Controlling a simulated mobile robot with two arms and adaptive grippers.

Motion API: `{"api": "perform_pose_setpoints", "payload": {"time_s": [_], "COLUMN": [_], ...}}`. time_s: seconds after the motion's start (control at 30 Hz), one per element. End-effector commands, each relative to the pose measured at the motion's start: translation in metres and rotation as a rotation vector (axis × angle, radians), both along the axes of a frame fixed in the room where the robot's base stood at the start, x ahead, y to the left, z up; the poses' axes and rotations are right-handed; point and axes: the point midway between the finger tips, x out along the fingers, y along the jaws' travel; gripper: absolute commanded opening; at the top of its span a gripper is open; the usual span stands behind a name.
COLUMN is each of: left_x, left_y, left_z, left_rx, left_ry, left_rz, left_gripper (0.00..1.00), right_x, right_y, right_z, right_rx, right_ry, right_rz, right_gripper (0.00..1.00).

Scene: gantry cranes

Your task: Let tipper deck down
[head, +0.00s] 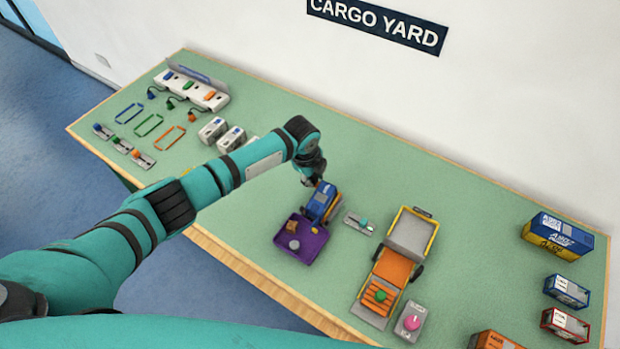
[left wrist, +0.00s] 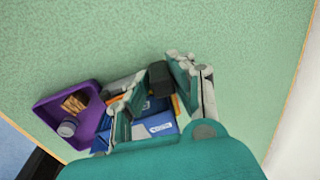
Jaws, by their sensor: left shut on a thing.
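My left gripper (head: 316,180) is shut on a dark block-like part (left wrist: 160,76) at the upper end of a blue machine (head: 321,203). In the left wrist view, its fingers stand either side of that dark part, with the blue body (left wrist: 158,126) below, partly hidden by the fingers. A purple tray (head: 307,252) adjoins the blue machine; it holds a brown block (head: 292,228) and a grey cylinder (head: 294,244). I cannot tell for sure which part is the tipper deck. My right gripper is not in view.
An orange vehicle with a grey bed (head: 411,233) stands to the right, near a grey box with a pink knob (head: 413,322). A small lever plate (head: 358,223) lies between. Containers (head: 558,236) stand at the far right. White boxes (head: 231,139) stand at left.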

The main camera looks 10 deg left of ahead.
Motion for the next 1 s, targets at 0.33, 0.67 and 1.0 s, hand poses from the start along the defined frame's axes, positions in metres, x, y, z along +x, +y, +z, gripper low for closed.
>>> {"api": "perform_pose_setpoints", "payload": {"time_s": [0.33,0.67,1.0], "left_x": [0.0093,0.0105,0.0104], "left_y": [-0.0041,-0.0041,-0.0040], "left_z": [-0.0090,-0.0092,-0.0090], "left_rx": [-0.006,-0.004,-0.004], "left_ry": [-0.014,-0.017,-0.016], "left_rz": [0.000,-0.001,-0.001], "left_gripper": [0.00,0.00,0.44], "right_x": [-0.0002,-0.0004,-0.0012], "right_y": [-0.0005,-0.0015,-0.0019], "right_z": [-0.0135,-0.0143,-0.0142], "right_rx": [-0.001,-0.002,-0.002], "right_ry": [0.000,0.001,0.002], "right_rz": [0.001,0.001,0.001], "right_gripper": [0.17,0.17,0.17]}}
